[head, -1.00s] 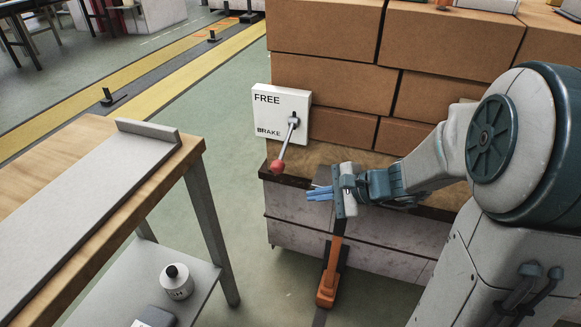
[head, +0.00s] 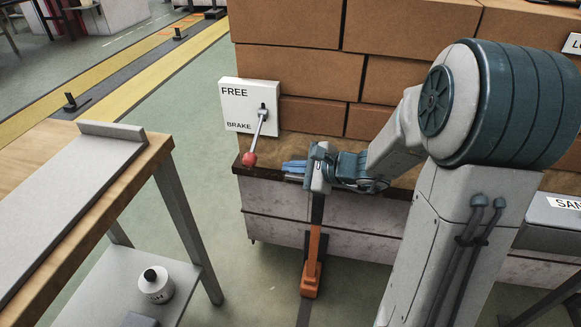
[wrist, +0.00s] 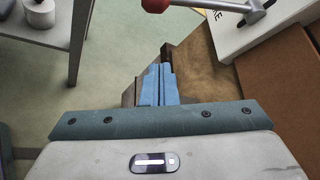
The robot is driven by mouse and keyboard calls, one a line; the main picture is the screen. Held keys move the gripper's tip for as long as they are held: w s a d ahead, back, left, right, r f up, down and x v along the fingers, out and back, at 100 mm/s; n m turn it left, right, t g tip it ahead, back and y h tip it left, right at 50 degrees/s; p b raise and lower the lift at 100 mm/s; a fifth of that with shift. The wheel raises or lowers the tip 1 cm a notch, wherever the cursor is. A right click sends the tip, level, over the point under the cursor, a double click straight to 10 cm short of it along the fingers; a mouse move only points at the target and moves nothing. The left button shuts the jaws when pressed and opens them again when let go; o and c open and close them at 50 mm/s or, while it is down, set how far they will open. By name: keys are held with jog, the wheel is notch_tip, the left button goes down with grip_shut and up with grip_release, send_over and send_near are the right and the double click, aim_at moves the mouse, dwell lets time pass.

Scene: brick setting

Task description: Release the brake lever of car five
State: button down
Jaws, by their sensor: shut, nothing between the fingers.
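The brake lever (head: 257,134) is a metal rod with a red ball knob (head: 249,159). It is mounted on a white panel (head: 234,96) marked FREE at the top and BRAKE at the bottom. The rod points down toward BRAKE. My gripper (head: 288,170) has blue fingers closed together and empty, to the right of the knob and slightly below it, apart from it. In the wrist view the fingers (wrist: 158,85) point up the picture, and the knob (wrist: 155,5) is cut by the top edge, beyond the fingertips.
Brown boxes (head: 290,45) are stacked behind the panel on the car's deck. Open floor lies between bench and car. An orange block (head: 311,280) is below my gripper.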

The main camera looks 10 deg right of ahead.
aim_at(256, 138)
jog(key=b+x, duration=0.2)
jog(key=x, duration=0.6)
jog(key=s+r, duration=0.1)
jog(key=s+a+r, duration=0.1)
jog(key=r, duration=0.1)
jog(key=shift+a+r, duration=0.1)
jog(key=shift+a, duration=0.15)
